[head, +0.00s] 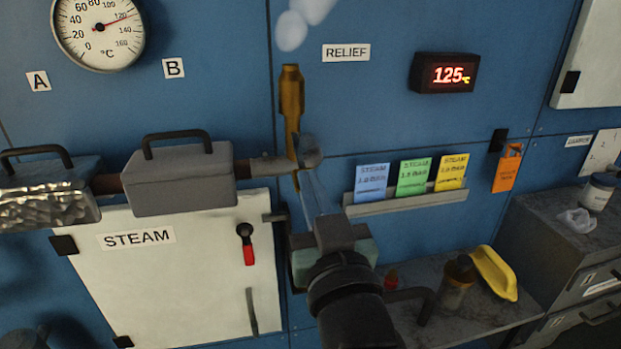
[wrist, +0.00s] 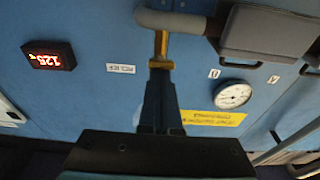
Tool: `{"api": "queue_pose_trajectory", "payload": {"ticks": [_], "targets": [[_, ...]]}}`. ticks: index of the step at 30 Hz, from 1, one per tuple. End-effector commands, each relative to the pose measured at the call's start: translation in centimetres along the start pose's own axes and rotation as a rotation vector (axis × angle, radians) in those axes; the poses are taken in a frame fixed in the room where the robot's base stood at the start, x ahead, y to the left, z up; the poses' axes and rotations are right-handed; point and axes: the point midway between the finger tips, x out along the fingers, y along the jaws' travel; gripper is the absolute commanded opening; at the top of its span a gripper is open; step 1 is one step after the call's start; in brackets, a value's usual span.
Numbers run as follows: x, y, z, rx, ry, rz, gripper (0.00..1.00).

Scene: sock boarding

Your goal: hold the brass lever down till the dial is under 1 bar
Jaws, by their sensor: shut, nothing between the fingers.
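The brass lever (head: 291,100) stands upright on the blue wall, left of the RELIEF label, at the end of a grey pipe. It also shows in the wrist view (wrist: 162,45), which looks upside down. My gripper (head: 304,176) is shut and empty, its fingertips close to the lower brass part. I cannot tell whether they touch it. In the wrist view the fingertips (wrist: 160,76) overlap the brass. A round white dial (head: 98,28) at top left is marked °C, its red needle near 120. A dial in the wrist view (wrist: 233,95) is too small to read. No dial marked in bar is readable.
White puffs (head: 297,22) hang above the lever. A red display (head: 445,74) reads 125 °C. A card rack (head: 405,203) is right of my gripper, a cluttered shelf (head: 480,320) below.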

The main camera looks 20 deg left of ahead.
Motion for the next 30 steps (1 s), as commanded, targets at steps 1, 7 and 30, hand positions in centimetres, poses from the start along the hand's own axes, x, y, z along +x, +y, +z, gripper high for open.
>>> {"api": "queue_pose_trajectory", "payload": {"ticks": [1,7,30], "targets": [[-0.03,0.01,0.67,-0.001,-0.004,0.0,0.0],[0.06,0.0,1.08,0.001,-0.006,0.0,0.0],[0.15,-0.01,1.47,0.002,-0.013,-0.001,0.0]]}}
